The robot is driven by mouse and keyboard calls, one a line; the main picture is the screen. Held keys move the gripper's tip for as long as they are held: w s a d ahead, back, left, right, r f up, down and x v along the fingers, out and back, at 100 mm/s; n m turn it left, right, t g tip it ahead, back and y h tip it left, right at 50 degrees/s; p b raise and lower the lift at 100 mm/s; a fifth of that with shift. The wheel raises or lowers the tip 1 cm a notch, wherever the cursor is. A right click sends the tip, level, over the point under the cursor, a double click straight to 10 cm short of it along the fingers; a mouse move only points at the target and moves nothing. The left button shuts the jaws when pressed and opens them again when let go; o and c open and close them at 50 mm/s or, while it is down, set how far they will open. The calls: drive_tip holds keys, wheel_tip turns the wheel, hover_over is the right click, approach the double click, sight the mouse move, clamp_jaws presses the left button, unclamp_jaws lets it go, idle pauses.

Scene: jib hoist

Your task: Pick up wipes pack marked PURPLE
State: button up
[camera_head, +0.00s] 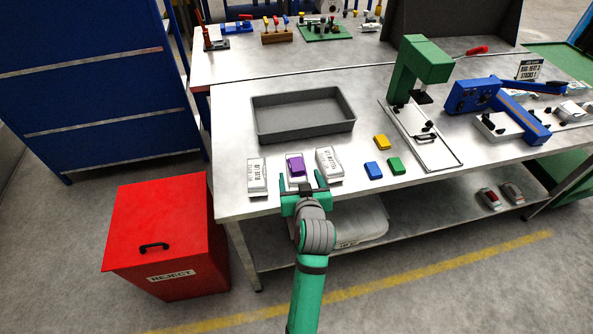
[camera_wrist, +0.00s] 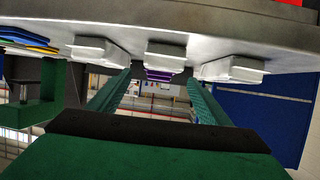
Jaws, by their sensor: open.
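The pack with the purple top (camera_head: 296,165) lies on the metal bench near its front edge, the middle one of three white packs. In the wrist view, which looks upside down, its white side and purple part (camera_wrist: 158,75) show between my fingertips. My gripper (camera_head: 301,182) is open and empty, at the bench's front edge, with its fingers pointing at this pack. In the head view the fingertips appear on either side of the pack's near end. I cannot tell whether they touch it.
White packs flank it closely on the left (camera_head: 257,176) and right (camera_head: 328,164). A grey tray (camera_head: 303,136) sits behind. Yellow (camera_head: 382,142), blue (camera_head: 373,170) and green (camera_head: 396,166) blocks lie to the right. A red reject bin (camera_head: 165,230) stands at left.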

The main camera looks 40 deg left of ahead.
sight(296, 169)
drive_tip(key=x, duration=0.7)
drive_tip(key=shift+s+f, duration=0.1)
drive_tip(key=shift+f, duration=0.15)
drive_tip(key=shift+a+f, duration=0.1)
drive_tip(key=shift+a, duration=0.05)
drive_tip(key=c, duration=1.2)
